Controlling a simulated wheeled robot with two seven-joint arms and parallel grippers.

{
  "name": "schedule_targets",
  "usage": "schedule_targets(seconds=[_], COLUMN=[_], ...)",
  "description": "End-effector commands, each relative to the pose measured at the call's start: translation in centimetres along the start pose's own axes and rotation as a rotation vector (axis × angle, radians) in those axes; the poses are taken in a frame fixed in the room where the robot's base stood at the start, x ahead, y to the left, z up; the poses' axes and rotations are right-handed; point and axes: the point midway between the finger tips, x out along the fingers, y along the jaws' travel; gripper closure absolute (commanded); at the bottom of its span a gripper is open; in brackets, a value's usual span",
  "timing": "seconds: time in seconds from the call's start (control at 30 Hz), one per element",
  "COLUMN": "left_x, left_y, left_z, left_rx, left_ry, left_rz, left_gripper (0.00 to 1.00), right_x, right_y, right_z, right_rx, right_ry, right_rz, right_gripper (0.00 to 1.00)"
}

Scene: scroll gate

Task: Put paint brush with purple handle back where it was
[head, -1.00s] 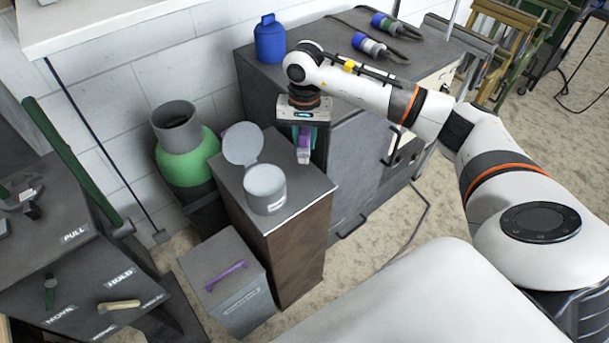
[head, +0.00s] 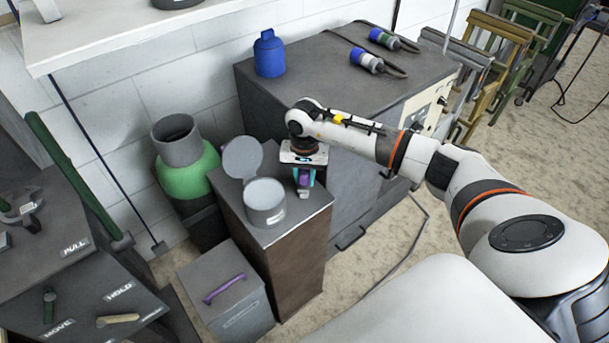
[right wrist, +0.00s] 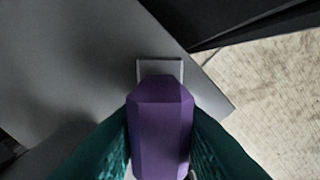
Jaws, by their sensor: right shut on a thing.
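My right gripper (head: 304,178) is shut on the paint brush with the purple handle (head: 304,183). It holds the brush close to the back right edge of the tall pedestal (head: 300,222), right of the round grey pot (head: 265,207). I cannot tell whether the brush touches the pedestal. The pot's lid (head: 242,157) stands open. In the right wrist view the purple handle (right wrist: 160,130) lies between the dark green fingers, with a pale grey square part (right wrist: 160,69) beyond it. My left gripper is not in view.
A lower grey box (head: 200,272) with a purple bar handle (head: 224,288) stands in front of the pedestal. A green gas cylinder (head: 186,172) stands behind left. A dark cabinet (head: 310,77) is behind my right arm, with a blue bottle (head: 269,55) on top.

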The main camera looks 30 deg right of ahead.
Motion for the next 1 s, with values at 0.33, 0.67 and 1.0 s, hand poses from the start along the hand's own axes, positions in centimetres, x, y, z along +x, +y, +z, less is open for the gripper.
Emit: schedule_targets(seconds=[0.33, 0.67, 1.0], left_x=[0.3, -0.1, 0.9], left_y=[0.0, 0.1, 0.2], left_z=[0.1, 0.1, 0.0], left_rx=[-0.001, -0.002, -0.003], left_ry=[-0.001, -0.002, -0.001], left_rz=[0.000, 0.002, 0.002], left_gripper=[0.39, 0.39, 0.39], right_x=[0.2, -0.3, -6.9], right_y=[0.0, 0.0, 0.0], right_z=[0.0, 0.0, 0.1], right_rx=[0.000, 0.000, 0.000], right_ry=[0.000, 0.000, -0.004], right_rz=[0.000, 0.000, 0.003], right_gripper=[0.52, 0.52, 0.52])
